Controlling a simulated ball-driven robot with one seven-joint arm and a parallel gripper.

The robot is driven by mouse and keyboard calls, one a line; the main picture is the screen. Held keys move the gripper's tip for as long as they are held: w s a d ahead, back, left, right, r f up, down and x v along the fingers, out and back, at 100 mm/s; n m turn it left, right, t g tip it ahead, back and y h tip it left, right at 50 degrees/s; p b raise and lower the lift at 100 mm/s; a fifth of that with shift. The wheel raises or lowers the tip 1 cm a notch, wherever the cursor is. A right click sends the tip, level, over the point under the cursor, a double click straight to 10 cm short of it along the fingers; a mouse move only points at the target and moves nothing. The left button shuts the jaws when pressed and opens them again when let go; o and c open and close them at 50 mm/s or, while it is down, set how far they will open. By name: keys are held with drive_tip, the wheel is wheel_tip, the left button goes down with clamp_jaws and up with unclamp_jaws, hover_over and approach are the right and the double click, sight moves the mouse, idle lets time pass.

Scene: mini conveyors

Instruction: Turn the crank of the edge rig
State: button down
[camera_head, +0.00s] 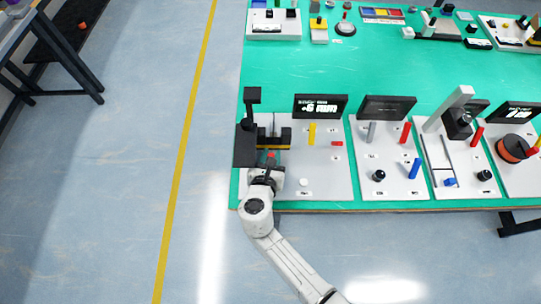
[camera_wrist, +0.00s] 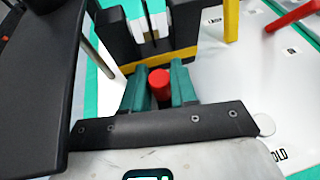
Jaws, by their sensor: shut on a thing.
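The edge rig is a light panel (camera_head: 323,183) at the near left corner of the green table, with a black block (camera_head: 245,148) and a black-and-yellow fixture (camera_head: 284,136) on its left side. My gripper (camera_head: 270,158) reaches this left part from the near side. In the wrist view, the teal fingers of my gripper (camera_wrist: 160,88) are shut around a red round knob (camera_wrist: 159,82), which seems to be the crank's handle. The crank's arm is hidden below the fingers. The fixture (camera_wrist: 184,57) stands just beyond the fingertips.
A dark upright slab (camera_wrist: 55,70) stands close on the left of my gripper in the wrist view. A yellow peg (camera_head: 312,134) and a red lever (camera_head: 337,143) are on the panel. Other rig panels (camera_head: 388,188) stand to the right.

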drive_tip(key=shift+w+r, duration=0.15)
drive_tip(key=shift+r, duration=0.05)
drive_tip(key=c, duration=1)
unclamp_jaws()
drive_tip(key=shift+f, duration=0.1)
drive_tip(key=shift+o, duration=0.2)
drive_tip(key=v, duration=1.1)
drive_tip(key=shift+d+f, duration=0.1)
